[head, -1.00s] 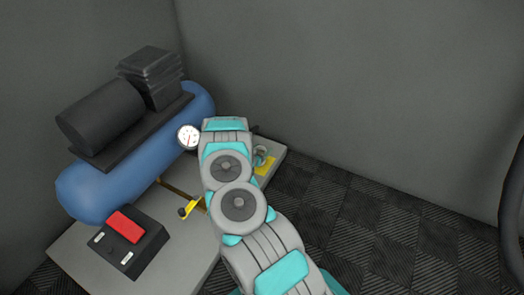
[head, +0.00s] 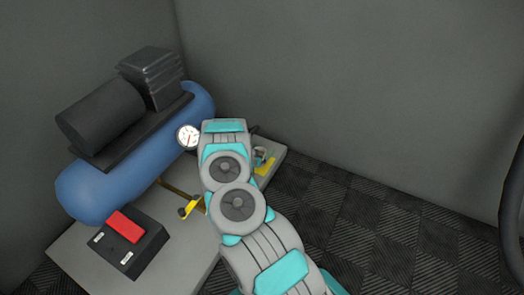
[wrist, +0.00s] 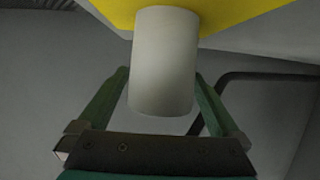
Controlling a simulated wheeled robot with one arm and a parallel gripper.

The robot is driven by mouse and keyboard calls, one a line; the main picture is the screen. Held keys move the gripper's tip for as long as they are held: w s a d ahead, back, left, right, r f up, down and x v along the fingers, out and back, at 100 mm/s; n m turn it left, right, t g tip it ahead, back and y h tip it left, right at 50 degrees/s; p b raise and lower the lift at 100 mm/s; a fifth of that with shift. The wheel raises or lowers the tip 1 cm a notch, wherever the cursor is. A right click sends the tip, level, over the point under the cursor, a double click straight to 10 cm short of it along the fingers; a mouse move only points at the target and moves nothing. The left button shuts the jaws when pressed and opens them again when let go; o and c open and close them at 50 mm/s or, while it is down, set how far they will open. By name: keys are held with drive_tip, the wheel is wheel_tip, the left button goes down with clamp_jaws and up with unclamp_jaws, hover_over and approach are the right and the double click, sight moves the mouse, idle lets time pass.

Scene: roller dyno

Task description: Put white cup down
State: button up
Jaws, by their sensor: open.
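The white cup (wrist: 163,60) is in the wrist view, its far end against a yellow patch (wrist: 240,14). My gripper (wrist: 161,76) is open, with one green finger on each side of the cup. Small gaps seem to show beside the cup; whether either finger touches it I cannot tell. In the head view the yellow patch (head: 265,166) lies at the right end of a grey platform (head: 190,238). My arm hides most of the gripper and cup there.
A blue compressor tank (head: 135,170) with a black motor (head: 100,115) and a gauge (head: 189,137) stands on the platform's left. A black box with a red switch (head: 125,227) is in front. A yellow-handled valve (head: 192,208) is near my arm.

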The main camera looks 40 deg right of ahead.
drive_tip(key=v, duration=1.2)
